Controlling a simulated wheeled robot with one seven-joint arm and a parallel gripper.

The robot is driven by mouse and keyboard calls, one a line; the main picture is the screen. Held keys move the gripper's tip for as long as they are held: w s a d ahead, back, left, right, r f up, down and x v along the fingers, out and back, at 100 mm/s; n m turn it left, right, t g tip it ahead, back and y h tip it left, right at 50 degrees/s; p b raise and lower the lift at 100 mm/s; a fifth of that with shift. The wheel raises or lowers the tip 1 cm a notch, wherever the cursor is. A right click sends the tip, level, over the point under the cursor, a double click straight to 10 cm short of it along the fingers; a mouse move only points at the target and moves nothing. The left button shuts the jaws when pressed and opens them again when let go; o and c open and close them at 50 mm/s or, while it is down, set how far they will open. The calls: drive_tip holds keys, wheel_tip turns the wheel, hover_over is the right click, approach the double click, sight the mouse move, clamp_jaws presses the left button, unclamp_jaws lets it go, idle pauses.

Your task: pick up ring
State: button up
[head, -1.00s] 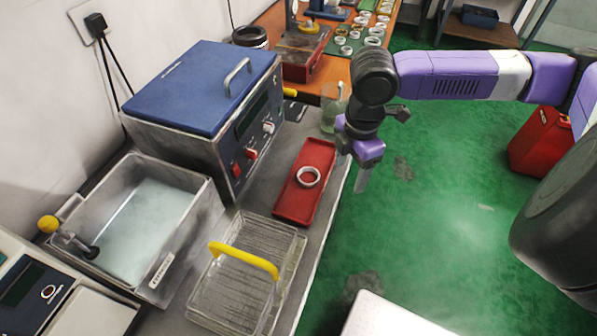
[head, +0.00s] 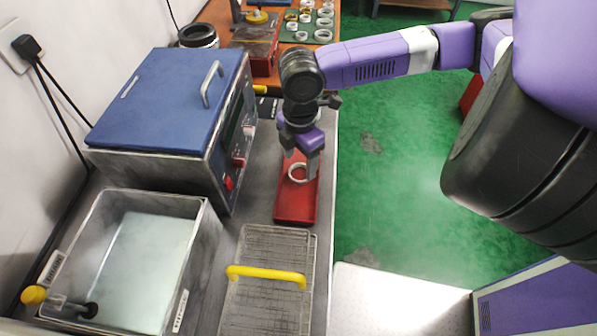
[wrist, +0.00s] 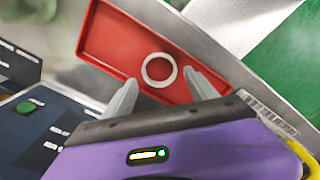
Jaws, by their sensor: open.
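The ring (head: 290,173) is a pale metal ring lying flat in a shallow red tray (head: 296,208) on the grey bench. In the wrist view the ring (wrist: 147,69) lies beyond my fingertips, between their lines, and the red tray (wrist: 108,42) surrounds it. My gripper (head: 301,158) is above the tray in the head view, over its far part and close to the ring. In the wrist view my gripper (wrist: 161,78) is open, with a finger on each side and nothing between them. The exact height above the ring is hard to tell.
A wire basket with a yellow handle (head: 265,275) stands in front of the tray. A blue-lidded machine (head: 165,90) and an open steel basin (head: 190,240) are to the left. More rings (head: 323,36) are on the far wooden table.

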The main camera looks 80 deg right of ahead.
sight(300, 172)
drive_tip(key=shift+d+f, duration=0.1)
drive_tip(key=shift+f, duration=1.7)
drive_tip(key=c, duration=1.1)
drive_tip(key=shift+r, duration=0.15)
